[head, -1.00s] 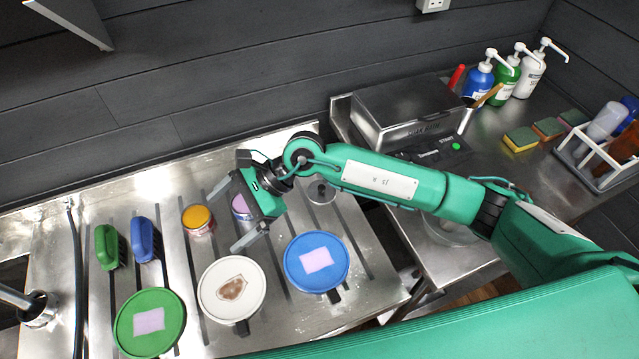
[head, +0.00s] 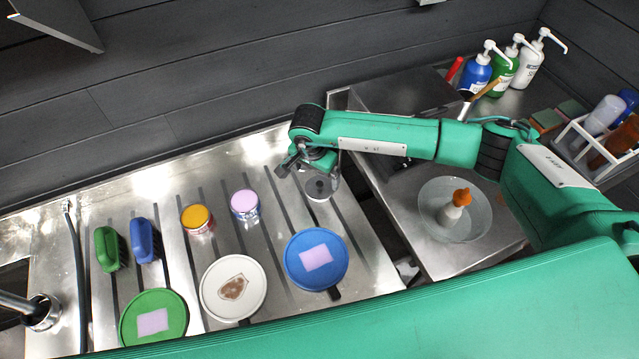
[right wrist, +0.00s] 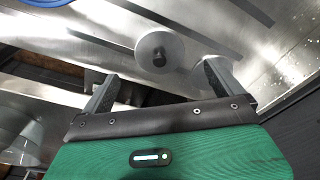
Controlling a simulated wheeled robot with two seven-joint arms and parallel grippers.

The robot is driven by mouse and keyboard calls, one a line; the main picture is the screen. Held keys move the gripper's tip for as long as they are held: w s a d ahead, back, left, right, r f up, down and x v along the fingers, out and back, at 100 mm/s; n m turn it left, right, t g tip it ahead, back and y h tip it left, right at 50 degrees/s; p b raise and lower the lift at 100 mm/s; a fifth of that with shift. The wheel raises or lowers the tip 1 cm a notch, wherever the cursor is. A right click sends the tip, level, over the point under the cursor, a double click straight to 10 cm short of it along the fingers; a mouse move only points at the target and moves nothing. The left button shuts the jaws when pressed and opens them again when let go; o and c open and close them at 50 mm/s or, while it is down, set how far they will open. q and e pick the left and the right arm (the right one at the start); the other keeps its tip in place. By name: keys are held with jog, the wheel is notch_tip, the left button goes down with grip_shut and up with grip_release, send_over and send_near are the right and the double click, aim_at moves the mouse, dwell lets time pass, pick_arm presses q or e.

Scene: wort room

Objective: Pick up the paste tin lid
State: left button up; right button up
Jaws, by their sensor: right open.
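The paste tin lid (head: 318,190), a small round grey metal disc with a dark knob, lies on the steel drainboard at its far right end. In the right wrist view the lid (right wrist: 152,40) lies beyond the fingertips, roughly between them, with its knob towards me. My right gripper (head: 312,172) is open and empty above the lid, partly hiding it in the head view. Its two fingers (right wrist: 160,72) are spread apart in the wrist view, and I see no contact. The orange-topped tin (head: 197,219) and pink-topped tin (head: 244,205) stand left of it. My left gripper is out of view.
Blue (head: 316,260), white (head: 233,289) and green (head: 153,318) round discs lie along the front. Two brushes (head: 144,241) stand at left. Right of the drainboard are a steel box (head: 400,90), a bowl (head: 430,222) with an orange-capped bottle, and pump bottles (head: 475,75).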

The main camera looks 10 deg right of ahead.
aim_at(319, 184)
jog(key=shift+f, duration=0.5)
jog(key=shift+d+f+p, duration=0.15)
jog(key=shift+f+p, duration=0.05)
jog(key=shift+p, duration=0.25)
jog(key=f, duration=0.1)
jog(key=f+p, duration=0.2)
jog(key=shift+w+d+f, duration=0.1)
jog(key=shift+w+d, duration=0.2)
jog(key=shift+d+f, duration=0.1)
jog(key=shift+f, duration=0.6)
jog(key=shift+c, duration=0.5)
jog(key=c, duration=0.9)
